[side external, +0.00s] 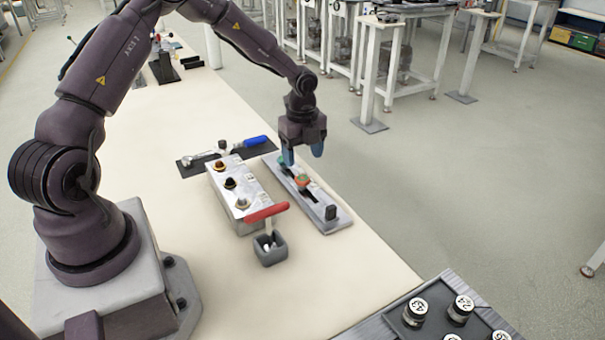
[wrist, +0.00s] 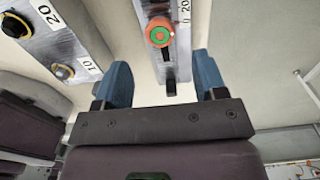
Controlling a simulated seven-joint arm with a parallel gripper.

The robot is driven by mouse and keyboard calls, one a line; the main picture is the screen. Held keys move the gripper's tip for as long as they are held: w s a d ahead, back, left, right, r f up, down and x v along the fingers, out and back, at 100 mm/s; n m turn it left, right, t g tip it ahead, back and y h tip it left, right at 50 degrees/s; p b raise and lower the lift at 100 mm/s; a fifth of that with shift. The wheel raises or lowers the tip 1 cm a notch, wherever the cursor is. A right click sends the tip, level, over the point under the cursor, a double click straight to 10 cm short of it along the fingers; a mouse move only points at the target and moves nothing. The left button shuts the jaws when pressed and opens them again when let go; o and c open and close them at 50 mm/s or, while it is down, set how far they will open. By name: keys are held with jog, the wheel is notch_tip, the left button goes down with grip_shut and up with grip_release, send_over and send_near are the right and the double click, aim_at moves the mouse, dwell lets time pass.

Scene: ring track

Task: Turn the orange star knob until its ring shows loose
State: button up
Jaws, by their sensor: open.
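The orange star knob (side external: 303,181) sits on a grey slotted track plate (side external: 322,221). In the wrist view the knob (wrist: 151,27) shows a green ring around a small reddish centre on its top. My gripper (side external: 303,155) is above the far part of the plate, pointing down, with its blue fingers apart and nothing between them. In the wrist view the knob lies ahead of the open fingers (wrist: 163,78), not between them. A dark slot runs along the plate from the knob.
A grey box (side external: 226,198) with several knobs stands left of the plate. A red-handled tool (side external: 267,212) stands in a grey cup (side external: 269,251). A black block (side external: 331,212) rises at the plate's near end. A blue-handled tool (side external: 250,142) lies behind.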

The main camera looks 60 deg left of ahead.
aim_at(303, 178)
notch_tip(303, 178, down, 6)
jog(key=shift+f, duration=0.1)
jog(key=shift+c, duration=0.5)
jog(key=c, duration=0.8)
jog(key=shift+c, duration=0.2)
